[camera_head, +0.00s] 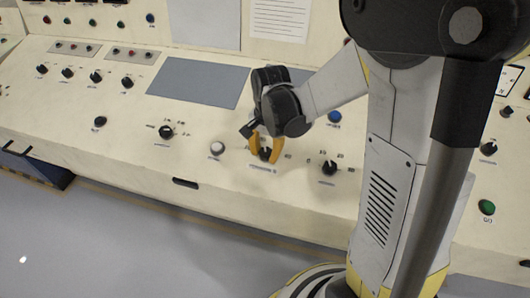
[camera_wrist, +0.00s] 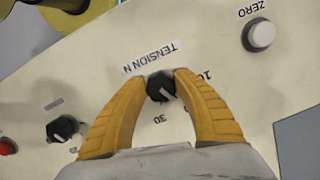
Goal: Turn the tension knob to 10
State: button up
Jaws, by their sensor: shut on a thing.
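The tension knob (camera_wrist: 161,87) is a small black knob with a white pointer line, below the "TENSION N" label (camera_wrist: 150,57) in the wrist view. The marks 10 and 30 show near it. Its pointer line aims down and right in that view, between the 10 and 30 marks. My gripper (camera_wrist: 160,88) has its two yellow fingers closed on both sides of the knob. In the head view my gripper (camera_head: 266,152) reaches down to the sloped panel, and the knob (camera_head: 265,153) is partly hidden between the fingers.
A white ZERO button (camera_wrist: 261,34) sits beside the knob; it also shows in the head view (camera_head: 217,148). Another black knob (camera_head: 329,167) is to the right. A blue button (camera_head: 334,117) and a grey screen (camera_head: 198,82) lie farther up the panel.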

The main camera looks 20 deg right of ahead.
aim_at(260, 154)
jog(key=shift+n, duration=0.4)
jog(key=n+h, duration=0.1)
jog(key=n, duration=0.3)
jog(key=shift+g, duration=0.3)
jog(key=shift+s+d+n+h, duration=0.1)
jog(key=shift+n+h, duration=0.15)
jog(key=shift+n, duration=0.95)
jog(key=shift+d+n+h, duration=0.1)
jog(key=shift+n+h, duration=0.15)
jog(key=shift+n, duration=0.95)
jog(key=o, duration=1.2)
jog(key=r, duration=0.4)
jog(key=a+r, duration=0.1)
jog(key=r, duration=0.7)
jog(key=shift+w+a, duration=0.25)
jog(key=shift+a, duration=0.15)
